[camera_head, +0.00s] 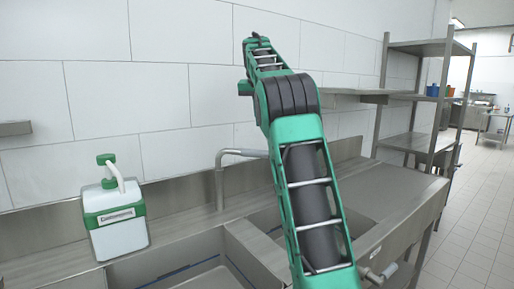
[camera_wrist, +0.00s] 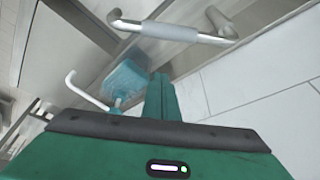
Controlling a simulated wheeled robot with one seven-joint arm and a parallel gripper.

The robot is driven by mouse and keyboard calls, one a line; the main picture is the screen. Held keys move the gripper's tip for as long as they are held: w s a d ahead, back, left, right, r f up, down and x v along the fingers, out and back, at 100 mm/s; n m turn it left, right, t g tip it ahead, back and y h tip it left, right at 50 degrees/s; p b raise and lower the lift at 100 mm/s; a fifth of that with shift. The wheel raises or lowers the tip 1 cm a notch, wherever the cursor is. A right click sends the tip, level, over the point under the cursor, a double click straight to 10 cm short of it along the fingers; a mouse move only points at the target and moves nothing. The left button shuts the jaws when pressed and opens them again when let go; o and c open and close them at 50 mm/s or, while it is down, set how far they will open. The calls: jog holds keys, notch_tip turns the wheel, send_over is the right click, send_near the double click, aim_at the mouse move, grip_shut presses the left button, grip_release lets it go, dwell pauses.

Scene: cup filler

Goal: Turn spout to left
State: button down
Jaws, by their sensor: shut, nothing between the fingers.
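The grey metal spout (camera_head: 221,172) rises from the back ledge of the sink in the head view. It bends over to the right, and its far end is hidden behind my arm. In the wrist view the spout (camera_wrist: 170,31) crosses the top of the picture, with a light sleeve around its middle and a bend at each end. My gripper (camera_wrist: 160,80) shows in the wrist view with its green fingers together and nothing between them. It is apart from the spout in the picture; the depth between them is hard to judge. In the head view the fingers cannot be made out.
A white and green dispenser bottle (camera_head: 120,225) with a curved white tube stands left of the spout. Sink basins (camera_head: 185,270) lie in front. A metal shelf rack (camera_head: 425,95) stands to the right. The tiled wall (camera_head: 120,80) is close behind the ledge.

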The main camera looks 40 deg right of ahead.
notch_tip(320, 180, down, 10)
jog(key=shift+s+a, duration=0.15)
jog(key=shift+a, duration=0.05)
dwell(0.5)
